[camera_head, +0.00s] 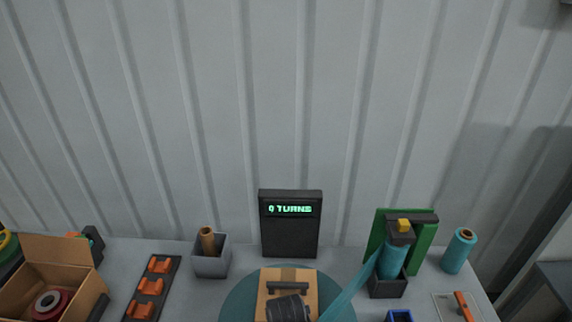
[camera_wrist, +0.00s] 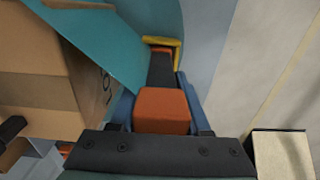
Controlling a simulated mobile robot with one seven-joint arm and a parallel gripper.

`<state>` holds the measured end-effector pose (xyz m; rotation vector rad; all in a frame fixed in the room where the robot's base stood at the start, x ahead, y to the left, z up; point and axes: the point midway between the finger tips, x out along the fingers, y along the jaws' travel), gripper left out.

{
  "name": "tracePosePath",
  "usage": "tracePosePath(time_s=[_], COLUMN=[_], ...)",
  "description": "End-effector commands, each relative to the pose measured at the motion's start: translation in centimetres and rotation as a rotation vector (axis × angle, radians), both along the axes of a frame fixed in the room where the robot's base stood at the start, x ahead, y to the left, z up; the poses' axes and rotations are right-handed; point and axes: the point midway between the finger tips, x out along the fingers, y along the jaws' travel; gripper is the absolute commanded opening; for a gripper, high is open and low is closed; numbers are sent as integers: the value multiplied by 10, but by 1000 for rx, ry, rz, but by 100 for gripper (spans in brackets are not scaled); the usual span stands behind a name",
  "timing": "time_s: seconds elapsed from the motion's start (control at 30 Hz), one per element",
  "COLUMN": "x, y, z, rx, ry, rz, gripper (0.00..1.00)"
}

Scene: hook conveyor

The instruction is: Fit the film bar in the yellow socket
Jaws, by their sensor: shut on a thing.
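The film bar (camera_wrist: 160,72) is a dark bar with an orange grip block (camera_wrist: 163,110) in the wrist view. My gripper (camera_wrist: 160,98) is shut on the orange block between its blue fingers. The bar's far end lies beside a yellow angled piece (camera_wrist: 177,44), seemingly the yellow socket; I cannot tell whether it is seated. A teal film sheet (camera_wrist: 115,40) runs at the left of the bar. In the head view the film (camera_head: 350,292) stretches from a teal roll (camera_head: 393,262) toward the cardboard box (camera_head: 267,278).
The box stands on a teal turntable (camera_head: 236,300) before a display (camera_head: 290,222) reading "0 TURNS". The box side (camera_wrist: 55,85) is close at the left in the wrist view. An open carton (camera_head: 70,262), orange-hook rack (camera_head: 150,287), grey bin (camera_head: 211,263) and spare roll (camera_head: 458,250) stand around.

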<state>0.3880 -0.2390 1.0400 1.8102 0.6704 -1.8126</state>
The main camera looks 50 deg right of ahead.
Motion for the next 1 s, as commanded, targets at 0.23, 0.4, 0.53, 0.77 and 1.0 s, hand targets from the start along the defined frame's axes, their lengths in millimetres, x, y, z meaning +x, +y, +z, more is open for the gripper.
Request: tracePosePath(time_s=[0.23, 0.4, 0.53, 0.77, 1.0], x=[0, 0, 0, 1, 2], y=[0, 0, 0, 0, -1], z=[0, 0, -1, 2, 34], rx=[-2, -1, -1, -1, -4], ry=[-1, -1, -1, -2, -6], rz=[0, 0, 0, 0, 0], gripper=[54, 82, 82, 82, 82])
